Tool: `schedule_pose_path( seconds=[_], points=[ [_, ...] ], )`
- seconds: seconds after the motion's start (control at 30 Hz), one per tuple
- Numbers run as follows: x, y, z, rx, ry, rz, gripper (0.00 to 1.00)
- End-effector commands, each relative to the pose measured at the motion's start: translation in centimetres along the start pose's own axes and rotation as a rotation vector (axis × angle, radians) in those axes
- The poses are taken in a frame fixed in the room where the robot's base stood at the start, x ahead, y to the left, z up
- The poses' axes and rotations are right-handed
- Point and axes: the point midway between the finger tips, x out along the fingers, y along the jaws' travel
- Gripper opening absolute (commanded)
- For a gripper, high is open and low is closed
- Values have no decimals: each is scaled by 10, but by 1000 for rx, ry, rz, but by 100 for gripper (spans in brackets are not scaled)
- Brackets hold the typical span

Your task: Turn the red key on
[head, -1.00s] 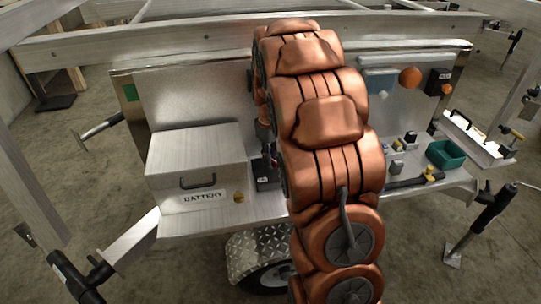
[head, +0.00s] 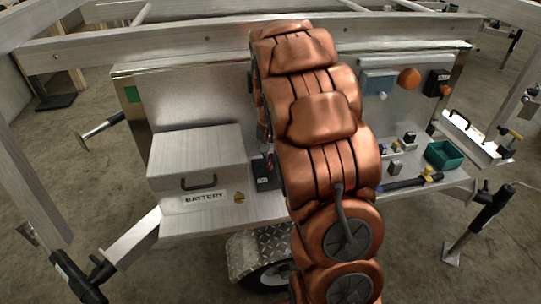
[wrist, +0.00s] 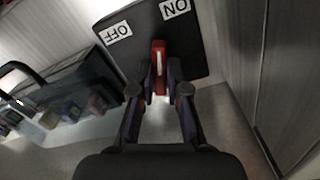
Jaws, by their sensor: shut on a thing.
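The red key (wrist: 158,68) stands on a black switch panel (wrist: 188,52) in the wrist view. The panel has a white OFF label (wrist: 115,32) to the left and a white ON label (wrist: 175,9) above, both upside down in the picture. The key lies nearly upright in the picture, between the two labels' directions. My gripper (wrist: 158,84) is shut on the key, one finger on each side. In the head view the black switch panel (head: 266,172) is partly hidden by my copper arm, and the key cannot be made out.
A metal battery box (head: 196,160) stands left of the panel. Right of my arm are a green bin (head: 444,156), a dark tube (head: 402,183) and small blocks on the shelf. An orange knob (head: 409,79) sits on the upright back plate. Metal frame beams cross above.

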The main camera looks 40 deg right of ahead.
Motion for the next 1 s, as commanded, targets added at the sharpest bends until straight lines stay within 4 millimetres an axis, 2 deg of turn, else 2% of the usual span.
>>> schedule_pose_path(
  seconds=[0.2,0.5,1.0],
  points=[
    [-2,1,-1,185,3,1,0],
    [-1,1,-1,369,3,1,0],
    [-1,1,-1,458,4,0,0]
  ],
)
